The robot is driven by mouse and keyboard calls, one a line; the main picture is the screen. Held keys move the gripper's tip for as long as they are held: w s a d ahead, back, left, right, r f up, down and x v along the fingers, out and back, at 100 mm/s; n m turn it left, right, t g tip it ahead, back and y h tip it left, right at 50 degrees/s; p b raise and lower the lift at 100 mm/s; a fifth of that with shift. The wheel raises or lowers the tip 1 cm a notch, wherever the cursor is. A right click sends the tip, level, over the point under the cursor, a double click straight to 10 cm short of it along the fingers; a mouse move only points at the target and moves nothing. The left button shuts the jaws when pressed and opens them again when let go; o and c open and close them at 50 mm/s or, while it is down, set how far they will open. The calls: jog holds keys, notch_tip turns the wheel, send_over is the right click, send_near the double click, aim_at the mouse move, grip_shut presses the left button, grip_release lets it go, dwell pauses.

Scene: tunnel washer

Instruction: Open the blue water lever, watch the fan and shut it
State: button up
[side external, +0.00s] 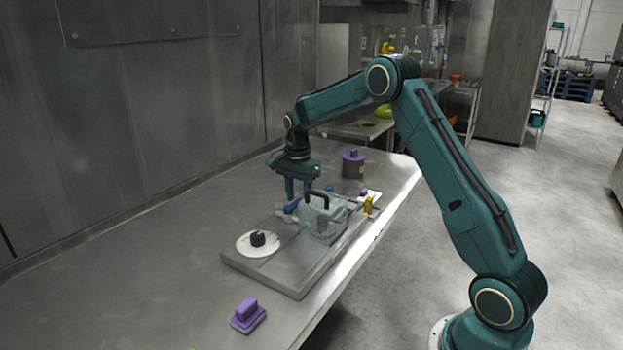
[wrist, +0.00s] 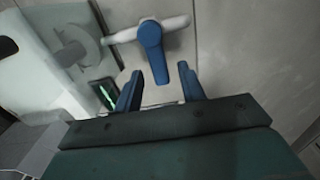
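The blue water lever (wrist: 152,50) sits on a pale pipe fitting in the wrist view, its free end pointing toward my gripper (wrist: 160,88). The two blue fingers stand apart, with the lever's end just beyond and between their tips; I see no contact. In the side view my gripper (side external: 299,190) points down over the back of the grey board (side external: 300,272), and the lever (side external: 291,207) shows partly beside the fingers. A clear housing with a black handle (side external: 318,198) stands right of the fingers. A fan inside cannot be made out.
A white disc with a black knob (side external: 258,240) is at the board's front left. A purple block (side external: 248,315) lies in front, and a grey pot with a purple lid (side external: 353,165) stands behind. A yellow part (side external: 368,204) is at the board's right. The table's left side is clear.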

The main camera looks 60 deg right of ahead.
grip_shut()
